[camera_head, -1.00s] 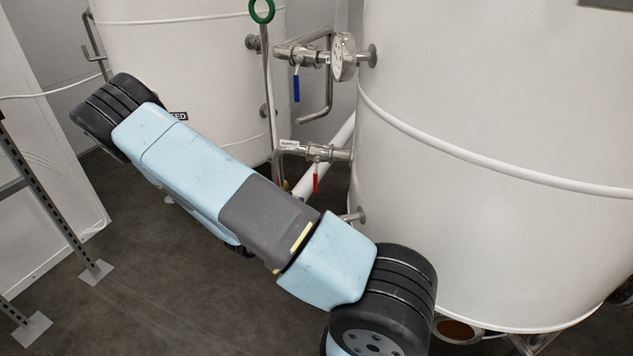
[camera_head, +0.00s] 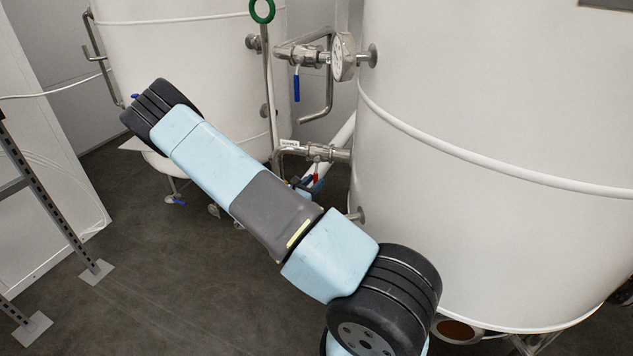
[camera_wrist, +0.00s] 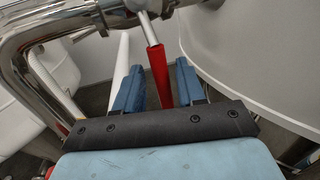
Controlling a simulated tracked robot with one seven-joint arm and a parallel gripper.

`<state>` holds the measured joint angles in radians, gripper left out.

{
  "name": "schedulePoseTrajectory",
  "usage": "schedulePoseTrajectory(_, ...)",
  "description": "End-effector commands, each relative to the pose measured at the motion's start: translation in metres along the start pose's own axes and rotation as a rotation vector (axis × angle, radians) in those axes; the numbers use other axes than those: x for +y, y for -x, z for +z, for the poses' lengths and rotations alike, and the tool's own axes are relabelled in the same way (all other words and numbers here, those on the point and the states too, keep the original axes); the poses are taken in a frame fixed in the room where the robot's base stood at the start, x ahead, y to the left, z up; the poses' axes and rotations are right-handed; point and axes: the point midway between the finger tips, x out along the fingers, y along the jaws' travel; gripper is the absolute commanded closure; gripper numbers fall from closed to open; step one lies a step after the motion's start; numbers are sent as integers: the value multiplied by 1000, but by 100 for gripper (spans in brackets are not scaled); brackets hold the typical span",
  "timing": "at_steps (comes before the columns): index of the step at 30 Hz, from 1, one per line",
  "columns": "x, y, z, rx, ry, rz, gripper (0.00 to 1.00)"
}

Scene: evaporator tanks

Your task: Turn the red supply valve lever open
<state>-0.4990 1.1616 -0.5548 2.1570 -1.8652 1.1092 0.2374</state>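The red supply valve lever (camera_head: 317,173) hangs down from the valve on the lower steel pipe (camera_head: 339,154) beside the big tank. In the wrist view the red lever (camera_wrist: 159,72) hangs from a metal stem between the two blue fingers of my gripper (camera_wrist: 158,66). The fingers stand apart, one on each side of the lever, with narrow gaps showing. I cannot tell whether either finger touches it. In the head view my gripper (camera_head: 308,185) is small, at the lever and partly hidden behind my arm. The lower end of the lever is hidden by my gripper.
The large white tank (camera_head: 480,150) stands close on the right. A blue-handled valve (camera_head: 297,88) and a gauge (camera_head: 343,57) sit above. A green ring handle (camera_head: 262,11) tops a rod at left. A second tank (camera_head: 180,60) stands behind. Open floor (camera_head: 150,270) lies left.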

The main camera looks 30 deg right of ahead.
Motion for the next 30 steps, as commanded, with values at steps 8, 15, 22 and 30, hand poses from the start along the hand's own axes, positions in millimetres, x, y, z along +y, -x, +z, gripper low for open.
schedulePoseTrajectory(8, 0, -14, 0, 1, 0, 1, 61)
schedulePoseTrajectory(15, 0, -14, 0, 1, -1, 0, 63)
schedulePoseTrajectory(22, 0, -14, 0, 1, -1, 0, 85)
schedulePoseTrajectory(30, 1, -14, 0, 0, -1, 1, 100)
